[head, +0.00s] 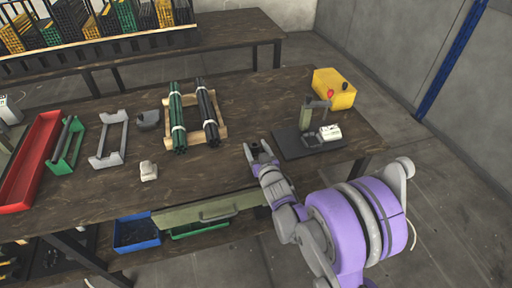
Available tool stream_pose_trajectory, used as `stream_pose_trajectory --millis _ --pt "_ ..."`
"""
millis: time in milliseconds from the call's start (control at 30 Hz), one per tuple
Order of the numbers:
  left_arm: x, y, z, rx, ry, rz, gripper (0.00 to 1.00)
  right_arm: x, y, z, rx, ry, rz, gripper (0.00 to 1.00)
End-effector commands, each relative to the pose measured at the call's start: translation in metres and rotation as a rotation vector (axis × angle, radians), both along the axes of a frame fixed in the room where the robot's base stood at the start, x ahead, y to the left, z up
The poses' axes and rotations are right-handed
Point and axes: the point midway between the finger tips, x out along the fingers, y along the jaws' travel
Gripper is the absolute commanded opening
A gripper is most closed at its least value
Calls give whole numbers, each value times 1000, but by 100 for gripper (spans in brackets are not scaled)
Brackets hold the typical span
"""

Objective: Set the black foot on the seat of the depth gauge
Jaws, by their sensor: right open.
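My right gripper (257,146) is open at the front part of the wooden bench, just left of a dark base plate (290,147). On the plate stands a small device with a grey-green upright (306,117), an arm at its top and a whitish block (330,132) at its right. It may be the depth gauge, but I cannot tell surely. A small dark patch shows between my right fingers; I cannot tell whether it is the black foot or bench. I cannot make out the black foot elsewhere. My left gripper is not in view.
A yellow box (334,89) with red and black knobs stands behind the device. Green and black rod bundles lie on a wooden rack (196,134). Grey holders, a beige block (148,171) and a red tray (31,160) are to the left. The bench's front middle is clear.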

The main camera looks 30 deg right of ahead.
Motion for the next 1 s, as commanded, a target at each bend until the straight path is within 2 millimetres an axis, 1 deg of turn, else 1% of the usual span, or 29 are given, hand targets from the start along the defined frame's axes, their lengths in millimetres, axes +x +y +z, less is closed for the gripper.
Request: stream_pose_trajectory --millis 133,400,533,600,633,767,867,1000 --pt "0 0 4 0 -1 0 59 -16 4 4 0 0 0 66" --pt "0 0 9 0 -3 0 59 -68 19 16 0 0 1 66" --pt "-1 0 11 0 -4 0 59 -87 24 19 -1 0 1 66" --pt "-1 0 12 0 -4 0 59 -94 25 20 -1 0 1 66" --pt "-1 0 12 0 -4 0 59 -96 26 20 -1 0 1 71" --pt "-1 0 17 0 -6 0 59 -100 25 28 10 38 -10 71" --pt "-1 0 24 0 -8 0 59 -99 25 39 26 112 -19 71" --pt "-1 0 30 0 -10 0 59 -101 29 50 49 202 -7 71"
